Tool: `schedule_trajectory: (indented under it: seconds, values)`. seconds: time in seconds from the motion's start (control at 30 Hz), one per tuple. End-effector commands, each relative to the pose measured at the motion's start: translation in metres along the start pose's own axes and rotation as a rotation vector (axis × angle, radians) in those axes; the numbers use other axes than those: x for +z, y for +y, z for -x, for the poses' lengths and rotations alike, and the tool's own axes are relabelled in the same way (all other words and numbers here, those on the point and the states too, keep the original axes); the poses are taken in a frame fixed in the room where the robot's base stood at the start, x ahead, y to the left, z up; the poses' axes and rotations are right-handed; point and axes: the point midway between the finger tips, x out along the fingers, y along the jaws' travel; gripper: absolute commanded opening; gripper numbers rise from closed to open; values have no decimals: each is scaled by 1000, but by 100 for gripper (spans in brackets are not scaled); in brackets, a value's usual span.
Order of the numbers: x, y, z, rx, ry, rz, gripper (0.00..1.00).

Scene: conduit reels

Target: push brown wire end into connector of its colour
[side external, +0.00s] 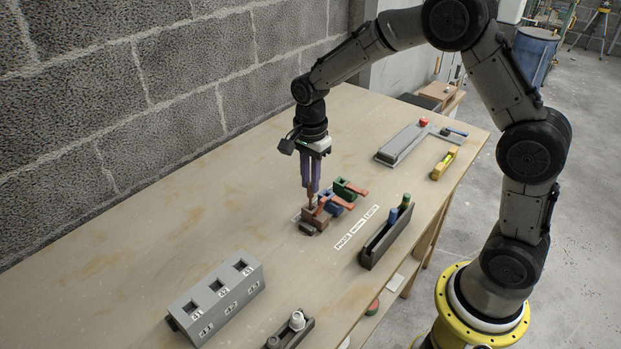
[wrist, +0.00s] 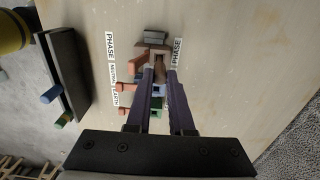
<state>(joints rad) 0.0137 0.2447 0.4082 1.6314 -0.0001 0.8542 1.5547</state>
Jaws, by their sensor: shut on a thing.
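My gripper (side external: 311,196) points straight down over the brown connector (side external: 314,216), shut on the brown wire end (side external: 311,203). The wire end's lower tip is at the connector's top; I cannot tell how deep it sits. In the wrist view the brown wire end (wrist: 160,73) shows between the fingertips (wrist: 160,78), beside the brown connector (wrist: 154,50). The blue connector (side external: 329,204) and green connector (side external: 344,190) stand in a row behind it. Each connector has an orange lever out to the right in the side view.
A dark rack (side external: 386,238) holds a blue wire end (side external: 392,216) and a green wire end (side external: 406,201). Printed labels (side external: 357,228) lie between rack and connectors. A grey numbered block (side external: 214,298) stands at front left. A grey tray (side external: 404,143) and yellow level (side external: 444,163) lie farther back.

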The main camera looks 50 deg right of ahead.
Motion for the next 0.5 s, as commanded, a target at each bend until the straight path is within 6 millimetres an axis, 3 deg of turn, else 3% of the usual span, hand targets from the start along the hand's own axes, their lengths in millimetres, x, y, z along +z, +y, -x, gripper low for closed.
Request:
schedule_trajectory:
  seconds: [0.2, 0.23, 0.3, 0.4, 0.5]
  values:
    - [0, 1, -4, 6, 0, 0, 0]
    - [0, 1, -4, 7, 0, 0, 22]
    - [0, 1, -4, 6, 0, 0, 34]
    - [0, 1, -4, 5, 0, 0, 52]
    - [0, 1, -3, 5, 0, 0, 55]
